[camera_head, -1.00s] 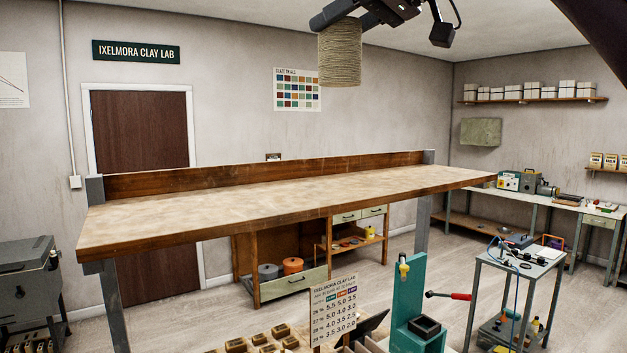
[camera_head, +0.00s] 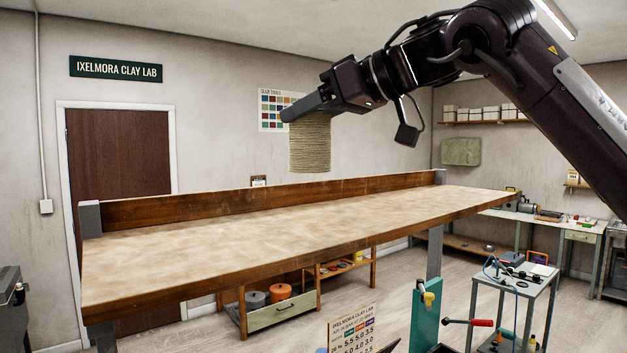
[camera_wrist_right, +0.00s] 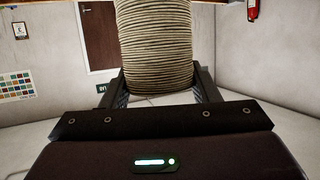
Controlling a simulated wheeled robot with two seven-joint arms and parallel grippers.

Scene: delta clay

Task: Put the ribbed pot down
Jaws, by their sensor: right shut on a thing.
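The ribbed pot (camera_head: 310,147) is a tan cylinder with fine horizontal ridges. It hangs upright in the air above the wooden bench (camera_head: 290,228), apart from its top. My right gripper (camera_head: 292,113) comes in from the right and is shut on the pot near its upper end. In the right wrist view the pot (camera_wrist_right: 155,45) sits between the two fingers (camera_wrist_right: 160,82), one on each side. The pot's upper rim is partly hidden by the gripper in the head view. My left gripper is not in view.
The bench top is bare, with a raised wooden back board (camera_head: 250,203) along its far edge. A small grey cart (camera_head: 515,283) and a green stand (camera_head: 425,315) are on the near right. A card with numbers (camera_head: 353,328) stands in front.

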